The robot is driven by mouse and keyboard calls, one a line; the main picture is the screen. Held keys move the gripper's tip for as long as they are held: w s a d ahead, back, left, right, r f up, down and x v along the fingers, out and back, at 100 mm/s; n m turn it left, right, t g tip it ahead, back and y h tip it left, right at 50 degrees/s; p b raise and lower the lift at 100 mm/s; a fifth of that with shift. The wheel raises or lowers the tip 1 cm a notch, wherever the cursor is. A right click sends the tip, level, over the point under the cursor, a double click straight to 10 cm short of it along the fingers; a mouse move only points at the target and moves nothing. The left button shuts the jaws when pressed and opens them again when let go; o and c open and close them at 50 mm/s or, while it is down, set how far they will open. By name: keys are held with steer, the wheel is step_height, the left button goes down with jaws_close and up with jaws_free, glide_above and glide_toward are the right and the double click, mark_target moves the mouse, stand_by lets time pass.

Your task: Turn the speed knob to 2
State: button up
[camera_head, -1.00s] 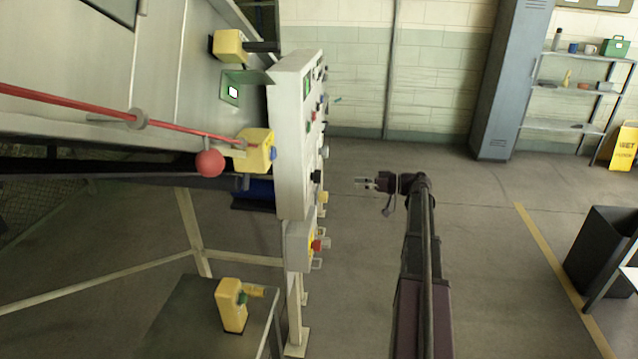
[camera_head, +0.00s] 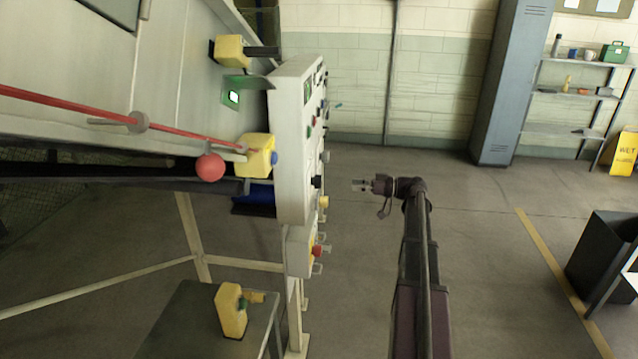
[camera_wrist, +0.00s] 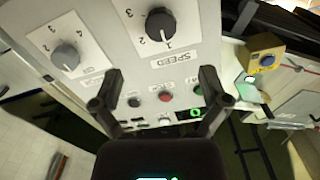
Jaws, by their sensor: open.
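The speed knob (camera_wrist: 161,22) is round and black, on a white plate marked SPEED, near the top of the wrist view. The figures 1, 2 and 3 stand around it, upside down or tilted in this view. A pale mark on the knob appears to face the 1. My gripper (camera_wrist: 160,86) is open and empty, its two dark fingers apart, with the knob beyond them and not touched. In the head view my gripper (camera_head: 358,185) hangs in free air to the right of the pale control panel (camera_head: 291,150), whose face is seen nearly edge-on.
A grey knob (camera_wrist: 65,58) with its own figures sits left of the speed knob. Buttons, one red (camera_wrist: 166,97), and a green display (camera_wrist: 196,113) are also on the panel. A red emergency button (camera_head: 318,250) juts out lower down. The floor right of the panel is open.

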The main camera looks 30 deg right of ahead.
mark_target(320, 182)
steer(key=x, duration=1.1)
steer(key=shift+d, duration=0.1)
steer(key=c, duration=1.1)
steer(key=shift+c, duration=0.2)
